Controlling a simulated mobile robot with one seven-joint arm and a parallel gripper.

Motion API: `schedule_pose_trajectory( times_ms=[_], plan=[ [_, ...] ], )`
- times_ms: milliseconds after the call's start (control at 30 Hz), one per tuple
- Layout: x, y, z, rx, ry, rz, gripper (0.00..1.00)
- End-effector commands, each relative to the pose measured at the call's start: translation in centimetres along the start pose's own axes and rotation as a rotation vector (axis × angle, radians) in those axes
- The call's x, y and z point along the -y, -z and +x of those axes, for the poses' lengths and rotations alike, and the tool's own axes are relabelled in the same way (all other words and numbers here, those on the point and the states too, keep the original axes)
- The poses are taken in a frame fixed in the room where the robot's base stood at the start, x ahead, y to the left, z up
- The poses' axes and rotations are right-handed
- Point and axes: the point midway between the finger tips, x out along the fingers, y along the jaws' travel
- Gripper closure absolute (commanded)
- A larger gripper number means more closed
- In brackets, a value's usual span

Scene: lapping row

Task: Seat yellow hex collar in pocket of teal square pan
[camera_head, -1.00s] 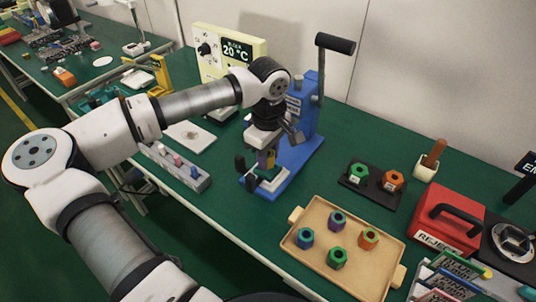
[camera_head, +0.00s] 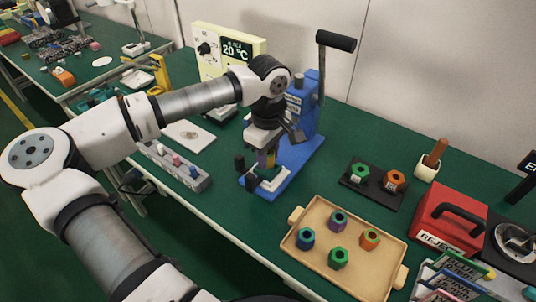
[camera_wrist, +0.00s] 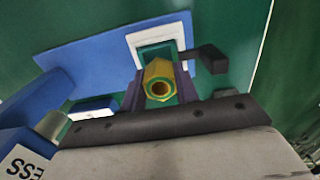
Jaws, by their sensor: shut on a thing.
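My gripper (camera_head: 267,160) is shut on the yellow hex collar (camera_wrist: 159,82), which shows between the two purplish fingers in the wrist view with its round bore facing the camera. The teal square pan (camera_wrist: 153,49) lies beyond the collar in the wrist view, inside a white square frame on the blue press base. In the head view the fingers are over this spot, at the front of the blue press (camera_head: 298,150). The collar and fingers cover part of the pan. I cannot tell whether the collar touches the pan.
The press's lever rises behind my wrist. A black handle (camera_wrist: 208,58) stands close beside the frame. A tan tray (camera_head: 365,277) with several hex collars, a black plate with green and orange pieces, and a red reject box (camera_head: 447,215) are to the right. A grey block with pegs is left.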

Motion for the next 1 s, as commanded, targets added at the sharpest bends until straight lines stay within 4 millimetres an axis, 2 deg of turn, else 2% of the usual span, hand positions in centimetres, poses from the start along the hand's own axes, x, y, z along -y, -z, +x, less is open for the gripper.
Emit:
schedule_pose_trajectory(
  times_ms=[267, 1000],
  plan=[
    [0.0, 0.0, 0.0, 0.0, -0.001, 0.0, 0.92],
    [0.0, 0.0, 1.6, 0.0, -0.001, 0.0, 0.92]
  ],
)
